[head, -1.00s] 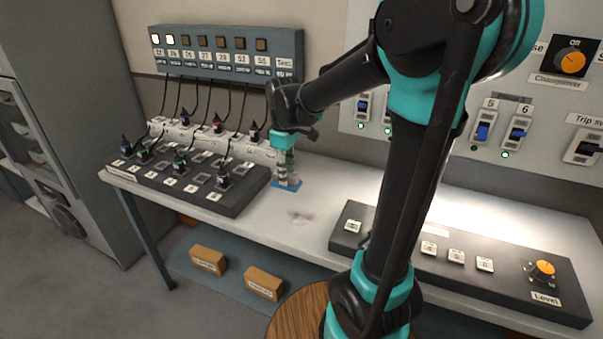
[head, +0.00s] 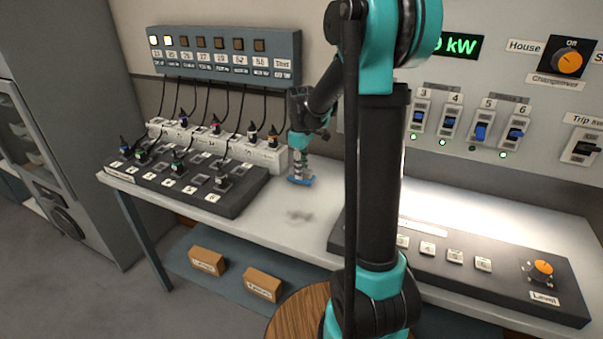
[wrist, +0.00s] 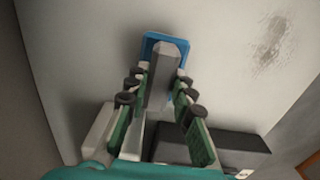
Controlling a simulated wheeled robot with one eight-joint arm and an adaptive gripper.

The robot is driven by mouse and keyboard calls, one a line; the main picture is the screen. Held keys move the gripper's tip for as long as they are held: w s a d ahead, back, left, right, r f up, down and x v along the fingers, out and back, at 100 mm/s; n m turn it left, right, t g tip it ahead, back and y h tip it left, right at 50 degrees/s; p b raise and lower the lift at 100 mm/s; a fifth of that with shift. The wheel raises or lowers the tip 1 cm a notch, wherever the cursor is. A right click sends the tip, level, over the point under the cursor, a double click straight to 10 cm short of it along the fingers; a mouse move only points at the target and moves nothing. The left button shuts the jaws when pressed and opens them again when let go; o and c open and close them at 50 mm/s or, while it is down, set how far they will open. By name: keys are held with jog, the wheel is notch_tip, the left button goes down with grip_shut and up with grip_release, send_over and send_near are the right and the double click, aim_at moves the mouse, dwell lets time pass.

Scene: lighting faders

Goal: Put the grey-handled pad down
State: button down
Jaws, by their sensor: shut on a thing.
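The grey-handled pad has a blue base (head: 300,181), seen just right of the white socket strip in the head view. In the wrist view its grey handle (wrist: 164,72) stands between my fingers, with the blue base (wrist: 150,44) beyond it. My gripper (head: 300,165) is shut on the handle, with a green finger on each side. The pad is over the pale bench top, low and near the surface. I cannot tell whether its base touches the bench. My fingers hide part of the handle in the head view.
A dark smudge (head: 300,216) marks the bench in front of the pad. The white socket strip (head: 262,155) and black plug panel (head: 232,200) stand at left. A black fader desk (head: 510,282) lies at right. The bench around the smudge is clear.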

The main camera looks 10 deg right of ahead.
jog(key=shift+w+d+f, duration=0.1)
jog(key=shift+w+f, duration=0.05)
jog(key=shift+f, duration=0.6)
jog(key=shift+f, duration=0.1)
jog(key=c, duration=1.3)
grip_release()
notch_tip(320, 180, up, 12)
